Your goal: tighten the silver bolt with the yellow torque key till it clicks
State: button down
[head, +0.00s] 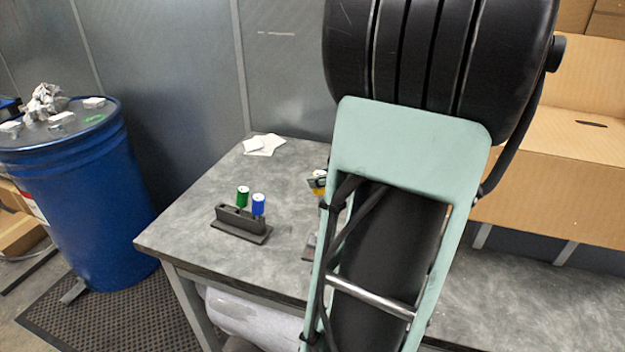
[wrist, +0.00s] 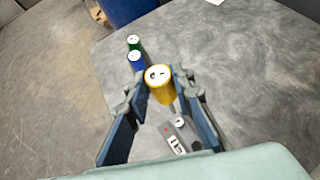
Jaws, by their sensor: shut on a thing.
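My gripper (wrist: 160,92) is shut on the yellow torque key (wrist: 159,84), with one finger on each side of it. The key's pale top with a dark mark faces the wrist camera. In the head view, part of the yellow key (head: 317,184) shows above the table beside my arm, which hides the rest. A grey block (wrist: 172,139) with pale markings lies below the key in the wrist view. A small pale round top (wrist: 180,122) on it may be the silver bolt; I cannot tell. The key's lower end is hidden, and it appears apart from that round top.
A dark rack (head: 238,229) on the grey table (head: 190,215) holds a green key (head: 242,196) and a blue key (head: 259,204). White papers (head: 262,144) lie at the back. A blue drum (head: 80,190) stands left of the table. The table's front left is clear.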

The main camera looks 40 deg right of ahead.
aim_at(320, 202)
dwell(0.3)
jog(key=shift+f+b, duration=1.7)
jog(key=shift+f, duration=0.75)
jog(key=shift+f+b, duration=0.6)
jog(key=shift+f, duration=0.4)
jog(key=c, duration=2.2)
grip_release()
grip_shut()
jog(key=m+h, duration=0.1)
jog(key=m+h+b, duration=0.1)
jog(key=m+h, duration=0.1)
jog(key=m+h+b, duration=0.1)
jog(key=shift+a+h, duration=0.3)
jog(key=shift+a, duration=0.05)
jog(key=shift+d, duration=0.1)
